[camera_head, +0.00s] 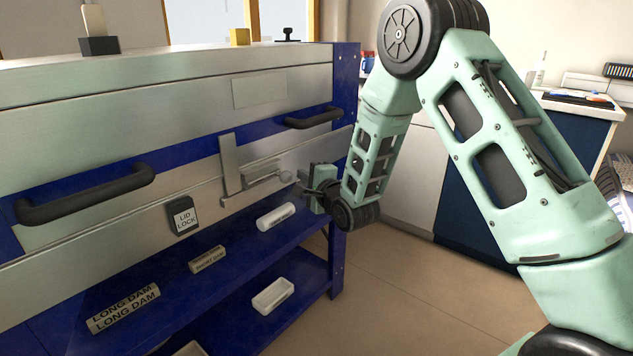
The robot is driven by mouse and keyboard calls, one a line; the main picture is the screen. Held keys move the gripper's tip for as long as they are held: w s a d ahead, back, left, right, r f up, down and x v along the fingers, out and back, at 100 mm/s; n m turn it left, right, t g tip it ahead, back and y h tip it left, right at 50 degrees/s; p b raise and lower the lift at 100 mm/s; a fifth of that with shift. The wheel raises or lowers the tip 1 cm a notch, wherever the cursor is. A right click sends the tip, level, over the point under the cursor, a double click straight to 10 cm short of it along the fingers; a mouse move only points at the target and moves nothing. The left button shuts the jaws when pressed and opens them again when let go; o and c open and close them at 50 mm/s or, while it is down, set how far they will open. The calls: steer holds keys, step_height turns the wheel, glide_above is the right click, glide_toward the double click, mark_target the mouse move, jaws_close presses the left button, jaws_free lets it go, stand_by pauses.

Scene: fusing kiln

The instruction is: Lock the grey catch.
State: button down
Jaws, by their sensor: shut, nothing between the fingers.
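The grey catch (231,164) is on the front of the kiln (160,105), between the two black handles. It has an upright flat metal plate and a lever arm (262,180) reaching right, ending in a small rounded knob (286,176). My gripper (301,182) is shut and empty, just right of the knob. I cannot tell whether its fingertips touch the knob. The arm comes in from the right, and its wrist hides part of the kiln's right end. A dark "LID LOCK" block (183,215) sits lower left of the catch.
Black handles flank the catch on the left (85,193) and right (314,118). Blue shelves below hold a white cylinder (276,216), labelled bars (123,308) and a white tray (272,296). The floor (410,300) to the right is clear. A counter (480,180) stands behind my arm.

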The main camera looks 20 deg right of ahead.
steer(key=shift+s+a+r, duration=0.15)
steer(key=shift+s+a, duration=0.15)
steer(key=shift+a, duration=0.2)
steer(key=shift+s+a+r, duration=0.1)
steer(key=shift+s+a, duration=0.15)
steer(key=shift+a, duration=0.25)
steer(key=s+a+b, duration=0.1)
steer(key=s+a, duration=0.1)
steer(key=a, duration=0.3)
steer(key=shift+s+a+b, duration=0.25)
steer(key=shift+a+b, duration=0.05)
